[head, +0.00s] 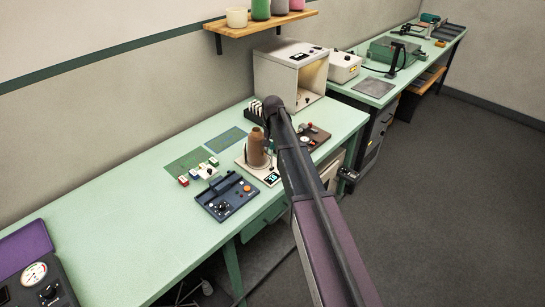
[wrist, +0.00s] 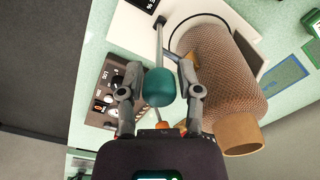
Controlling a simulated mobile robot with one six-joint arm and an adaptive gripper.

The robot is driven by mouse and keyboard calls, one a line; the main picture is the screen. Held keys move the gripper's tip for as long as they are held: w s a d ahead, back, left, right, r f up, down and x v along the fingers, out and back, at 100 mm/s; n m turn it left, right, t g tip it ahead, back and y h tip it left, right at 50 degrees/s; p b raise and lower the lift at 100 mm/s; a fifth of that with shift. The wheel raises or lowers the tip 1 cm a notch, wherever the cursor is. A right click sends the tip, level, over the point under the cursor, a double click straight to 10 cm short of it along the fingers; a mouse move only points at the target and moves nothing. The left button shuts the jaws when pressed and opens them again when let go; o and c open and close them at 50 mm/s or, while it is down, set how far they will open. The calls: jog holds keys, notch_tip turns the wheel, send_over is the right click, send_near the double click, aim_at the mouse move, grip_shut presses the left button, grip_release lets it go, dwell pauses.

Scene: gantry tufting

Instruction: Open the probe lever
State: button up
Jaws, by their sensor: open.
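In the wrist view a lever with a teal knob (wrist: 159,88) on a thin metal rod (wrist: 159,42) stands beside a brown, textured yarn cone (wrist: 222,72). I take it for the probe lever. My gripper (wrist: 161,72) is open, with one finger on each side of the knob. I cannot tell whether the fingers touch it. The rod runs up the picture toward a pale base plate (wrist: 133,22).
A brown control box (wrist: 97,88) lies left of the lever in the wrist view. On the green bench (head: 110,210) are a blue device (head: 226,197), small colored blocks (head: 198,172) and green mats (head: 188,163). A pale open-fronted cabinet (head: 285,72) stands behind. The bench's left middle is clear.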

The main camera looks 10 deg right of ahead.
jog(key=shift+f+b, duration=0.9)
jog(key=shift+f, duration=0.3)
